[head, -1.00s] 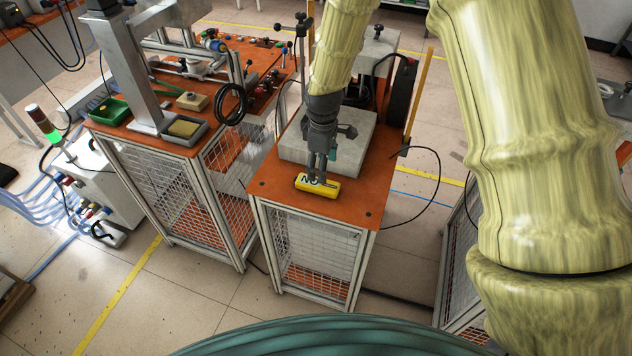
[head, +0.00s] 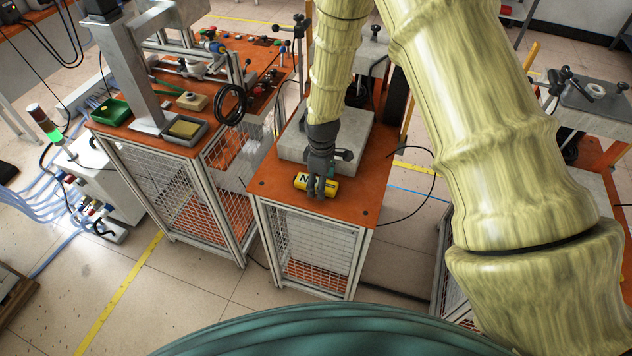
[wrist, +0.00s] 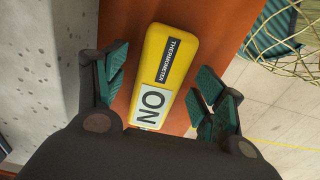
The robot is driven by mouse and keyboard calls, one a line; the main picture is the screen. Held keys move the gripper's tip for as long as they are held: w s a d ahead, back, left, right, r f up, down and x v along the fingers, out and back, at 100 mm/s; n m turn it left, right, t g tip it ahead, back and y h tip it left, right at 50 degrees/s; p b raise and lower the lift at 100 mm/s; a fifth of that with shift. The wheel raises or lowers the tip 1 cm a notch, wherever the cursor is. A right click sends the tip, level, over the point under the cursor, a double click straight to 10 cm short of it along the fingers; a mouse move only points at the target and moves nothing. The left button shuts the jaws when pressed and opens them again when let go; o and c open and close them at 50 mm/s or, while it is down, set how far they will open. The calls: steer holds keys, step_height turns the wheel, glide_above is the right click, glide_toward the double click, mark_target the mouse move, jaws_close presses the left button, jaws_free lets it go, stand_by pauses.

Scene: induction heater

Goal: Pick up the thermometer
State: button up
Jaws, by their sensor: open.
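The yellow thermometer (head: 329,186) lies on the orange top of the middle cart, in front of a concrete block. In the wrist view the thermometer (wrist: 165,75) shows a black "THERMOMETER" label and a white "ON" panel. My gripper (head: 318,193) points down at it, and its fingers hide part of it in the head view. In the wrist view my gripper (wrist: 160,90) is open, with one finger pad on each side of the thermometer.
The concrete block (head: 350,135) stands close behind the thermometer; it fills the left of the wrist view. The orange cart top (head: 278,187) has a bare front edge near the thermometer. A cluttered workbench (head: 120,140) stands to the left.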

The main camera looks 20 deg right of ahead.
steer(key=shift+f, duration=0.25)
steer(key=c, duration=1.2)
steer(key=shift+r, duration=0.1)
